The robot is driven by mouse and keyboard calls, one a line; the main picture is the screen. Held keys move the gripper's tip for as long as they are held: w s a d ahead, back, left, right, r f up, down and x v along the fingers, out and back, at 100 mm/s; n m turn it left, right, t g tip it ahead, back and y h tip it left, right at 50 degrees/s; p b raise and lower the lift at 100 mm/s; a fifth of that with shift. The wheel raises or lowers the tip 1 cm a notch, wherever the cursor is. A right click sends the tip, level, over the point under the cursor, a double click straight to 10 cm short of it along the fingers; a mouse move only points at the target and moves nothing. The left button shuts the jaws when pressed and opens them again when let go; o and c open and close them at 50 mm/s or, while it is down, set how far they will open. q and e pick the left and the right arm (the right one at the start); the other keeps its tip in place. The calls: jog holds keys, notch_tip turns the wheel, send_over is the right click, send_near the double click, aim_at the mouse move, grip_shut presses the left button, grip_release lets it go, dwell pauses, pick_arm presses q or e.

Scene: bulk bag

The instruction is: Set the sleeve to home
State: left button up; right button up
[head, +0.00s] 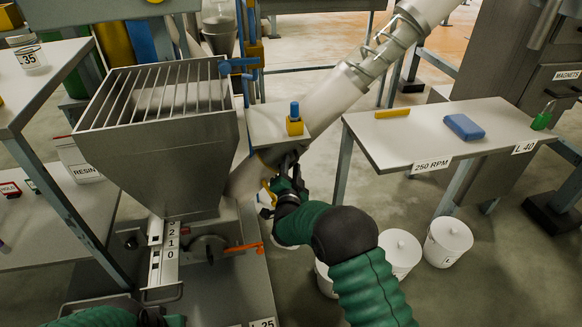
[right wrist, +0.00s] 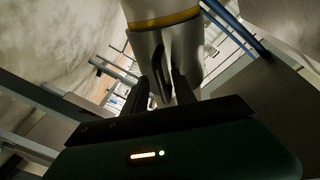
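A grey metal cylinder with a yellow band (right wrist: 165,20), which looks like the sleeve, fills the top middle of the right wrist view. In the head view a bit of yellow (head: 267,187) shows beside my right gripper (head: 282,172), at the lower end of the slanted tube; my gripper hides most of that spot. In the right wrist view the two dark fingers (right wrist: 168,88) stand apart, with the cylinder's lower end at their tips. I cannot tell whether they touch it. My left gripper (head: 150,318) is only partly in view at the bottom edge.
A grated hopper (head: 160,150) with a numbered scale (head: 171,240) stands at left. The slanted tube (head: 335,85) rises to the upper right. A small shelf (head: 268,122) sits just above my right gripper. A table (head: 400,145) and white buckets (head: 447,242) are at right.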

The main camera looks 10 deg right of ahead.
jog(key=shift+s+a+r, duration=0.1)
jog(key=p+v, duration=0.7)
jog(key=v, duration=0.9)
jog(key=shift+s, duration=0.35)
jog(key=shift+w, duration=0.1)
